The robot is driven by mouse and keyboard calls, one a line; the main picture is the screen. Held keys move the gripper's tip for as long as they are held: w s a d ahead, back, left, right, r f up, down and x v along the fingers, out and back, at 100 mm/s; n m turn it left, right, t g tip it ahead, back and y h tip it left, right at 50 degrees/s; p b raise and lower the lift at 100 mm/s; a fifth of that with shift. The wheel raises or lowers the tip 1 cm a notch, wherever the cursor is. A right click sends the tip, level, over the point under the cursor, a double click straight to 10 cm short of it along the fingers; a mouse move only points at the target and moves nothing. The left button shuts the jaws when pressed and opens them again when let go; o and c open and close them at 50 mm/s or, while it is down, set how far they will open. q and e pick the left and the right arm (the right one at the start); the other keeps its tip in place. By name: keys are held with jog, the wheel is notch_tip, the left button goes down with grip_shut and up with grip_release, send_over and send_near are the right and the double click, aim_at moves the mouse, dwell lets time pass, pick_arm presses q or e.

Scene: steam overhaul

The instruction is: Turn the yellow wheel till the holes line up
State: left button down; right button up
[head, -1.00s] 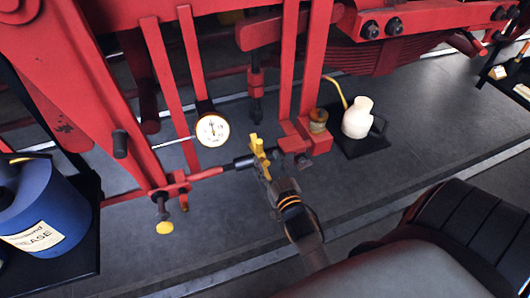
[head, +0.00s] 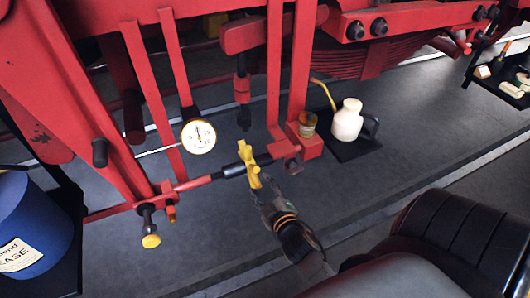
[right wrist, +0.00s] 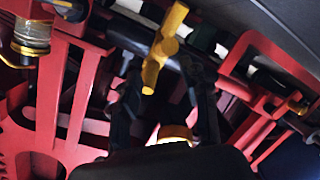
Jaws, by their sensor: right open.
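The yellow wheel (head: 249,165) is a small yellow cross-shaped handle on the right end of a dark sleeve on the red rod (head: 195,183). It also shows in the right wrist view (right wrist: 160,50), with one arm pointing down between my fingers. My right gripper (head: 262,187) is just below and right of the wheel, its fingers open and pointing at it. In the right wrist view the open fingers (right wrist: 166,66) stand on either side of the wheel. Contact cannot be told. The holes cannot be made out. My left gripper is out of view.
A white dial gauge (head: 198,137) and a yellow-ended pin (head: 151,241) are left of the wheel. Red uprights and a small amber jar (head: 307,123) are close behind it. A cream can (head: 347,120) stands at right, a blue grease drum (head: 30,225) at left. Grey floor is clear in front.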

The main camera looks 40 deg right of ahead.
aim_at(260, 189)
jog(key=f+n+b, duration=0.1)
jog(key=n+b, duration=0.3)
jog(key=n, duration=0.5)
jog(key=s+f+n+t+b, duration=0.1)
jog(key=n+b, duration=0.2)
jog(key=n, duration=0.6)
jog(key=f+n+t+b, duration=0.1)
jog(key=n+b, duration=0.3)
jog(key=n, duration=0.5)
jog(key=shift+s+a+f+h+b, duration=0.1)
jog(key=shift+s+f+h+b, duration=0.15)
jog(key=shift+h+b, duration=0.15)
jog(key=shift+w+r+p, duration=0.25)
jog(key=shift+w+p, duration=0.1)
jog(key=shift+w, duration=0.1)
jog(key=p+x, duration=0.1)
jog(key=x, duration=0.2)
jog(key=shift+x, duration=1.05)
jog(key=shift+c, duration=0.2)
grip_shut()
